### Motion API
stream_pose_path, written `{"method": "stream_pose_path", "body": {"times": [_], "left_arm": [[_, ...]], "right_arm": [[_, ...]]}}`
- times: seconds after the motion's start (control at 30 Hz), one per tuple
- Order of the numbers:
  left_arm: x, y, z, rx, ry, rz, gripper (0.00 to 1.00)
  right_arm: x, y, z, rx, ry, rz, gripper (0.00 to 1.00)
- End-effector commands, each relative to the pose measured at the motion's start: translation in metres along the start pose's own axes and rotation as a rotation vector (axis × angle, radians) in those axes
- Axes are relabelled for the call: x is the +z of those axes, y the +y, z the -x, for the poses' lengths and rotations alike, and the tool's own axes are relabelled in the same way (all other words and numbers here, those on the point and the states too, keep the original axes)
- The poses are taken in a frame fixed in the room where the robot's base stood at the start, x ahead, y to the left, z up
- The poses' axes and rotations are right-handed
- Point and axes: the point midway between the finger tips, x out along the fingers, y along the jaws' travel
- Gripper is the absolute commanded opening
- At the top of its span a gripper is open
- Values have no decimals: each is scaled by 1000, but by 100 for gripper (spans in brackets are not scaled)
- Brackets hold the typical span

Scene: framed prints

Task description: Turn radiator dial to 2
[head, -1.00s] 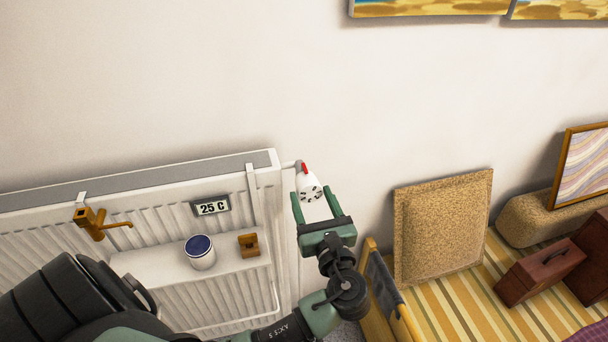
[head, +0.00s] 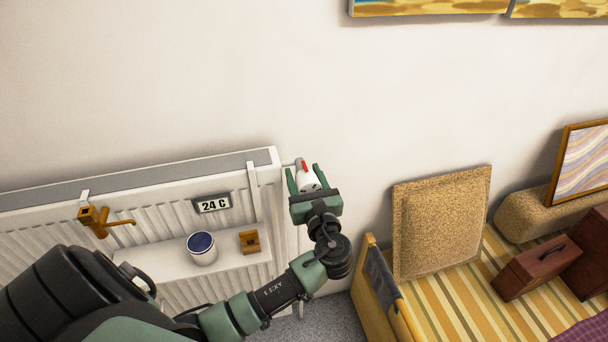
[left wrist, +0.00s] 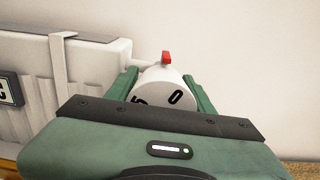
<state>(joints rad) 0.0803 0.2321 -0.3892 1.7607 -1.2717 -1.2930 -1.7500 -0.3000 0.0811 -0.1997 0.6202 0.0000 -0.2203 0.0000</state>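The radiator dial (head: 307,181) is a white knob with black numbers at the radiator's upper right corner, with a red marker (head: 304,165) above it. My left gripper (head: 304,172) has one finger on each side of the dial and appears closed on it. In the left wrist view the dial (left wrist: 165,98) fills the gap between the fingers of the left gripper (left wrist: 162,88). My palm hides the dial's lower part. My right gripper is not in view.
The white radiator (head: 160,175) carries a display (head: 212,204) reading 24 C. A cork board (head: 440,222) leans on the wall at right.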

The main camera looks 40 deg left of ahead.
Motion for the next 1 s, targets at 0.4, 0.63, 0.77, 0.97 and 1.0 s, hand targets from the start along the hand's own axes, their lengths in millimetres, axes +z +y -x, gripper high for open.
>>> {"method": "stream_pose_path", "body": {"times": [0.4, 0.63, 0.77, 0.97, 1.0], "left_arm": [[1, -1, 0, 0, -2, 127, 12], [1, -1, 0, 0, -2, 126, 60], [1, -1, 0, 0, -2, 126, 60], [-1, -1, 8, -2, 0, 127, 60], [-2, -1, 14, -1, 1, 128, 60]], "right_arm": [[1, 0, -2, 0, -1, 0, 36], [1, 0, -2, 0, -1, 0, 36], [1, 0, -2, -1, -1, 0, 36], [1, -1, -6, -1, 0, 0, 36], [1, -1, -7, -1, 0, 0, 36]]}}
